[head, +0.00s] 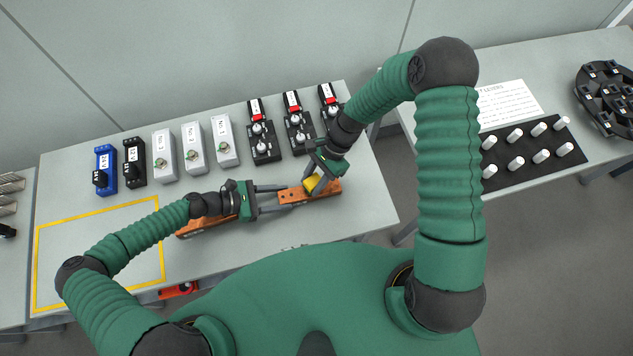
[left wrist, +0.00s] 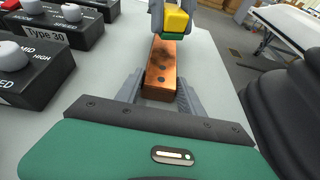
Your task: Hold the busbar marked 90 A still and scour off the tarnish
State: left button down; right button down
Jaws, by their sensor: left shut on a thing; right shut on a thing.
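A copper busbar (head: 329,188) with dark tarnish patches lies on the table; it also shows in the left wrist view (left wrist: 160,72). I cannot read a 90 A mark on it. My left gripper (head: 282,197) is shut on the busbar's near end, one finger on each side, as the left wrist view (left wrist: 160,92) shows. My right gripper (head: 314,180) is shut on a yellow scouring pad (head: 312,184) with a green underside, seen in the left wrist view (left wrist: 176,22). The pad is at the busbar's far end; I cannot tell whether it touches the copper.
Another copper-coloured bar (head: 190,231) lies partly hidden under my left arm. A yellow-outlined area (head: 100,250) is at left. Several switch boxes (head: 194,149) line the back. A side table at right bears a black mat (head: 512,160) with white cylinders.

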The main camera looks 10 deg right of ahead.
jog(key=shift+s+r, duration=0.1)
jog(key=shift+r, duration=2.8)
pick_arm(q)
jog(key=c, duration=0.7)
grip_release()
jog(key=shift+o, duration=0.2)
jog(key=v, duration=1.1)
jog(key=shift+a, duration=0.25)
jog(key=shift+a+r, duration=0.15)
jog(key=shift+a, duration=0.15)
jog(key=shift+s, duration=0.1)
